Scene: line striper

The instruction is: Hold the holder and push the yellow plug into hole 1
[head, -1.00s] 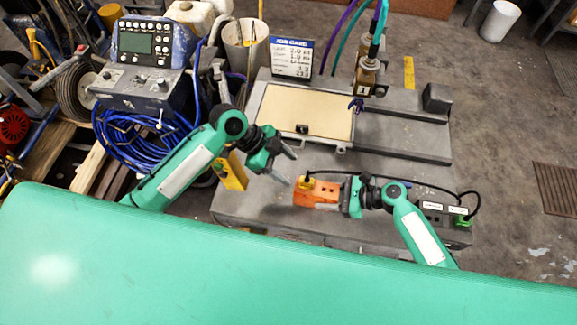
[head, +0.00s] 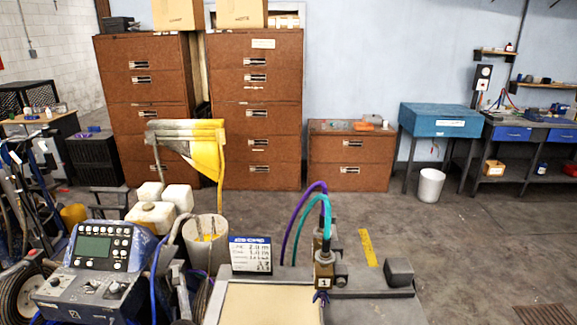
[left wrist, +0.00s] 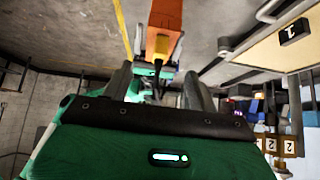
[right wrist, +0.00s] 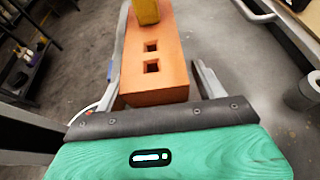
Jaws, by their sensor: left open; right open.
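The orange holder (right wrist: 157,78) lies between the fingers of my right gripper (right wrist: 158,72) in the right wrist view. That gripper is open around it. Two square holes show in its top face, without readable numbers. The yellow plug (right wrist: 147,12) is at the holder's far end there, cut by the frame edge. In the left wrist view the holder (left wrist: 166,14) is at the top, with the yellow plug (left wrist: 160,46) at its near end and a dark cable below it. My left gripper (left wrist: 158,84) is open and empty, short of the plug. The head view shows neither gripper.
In the head view a job card (head: 250,254) stands behind a pale panel (head: 268,305). A metal block marked 1 (head: 324,272) with purple and teal hoses stands to its right. A blue-grey control box (head: 98,255) is at the left. Brown cabinets (head: 255,110) line the wall.

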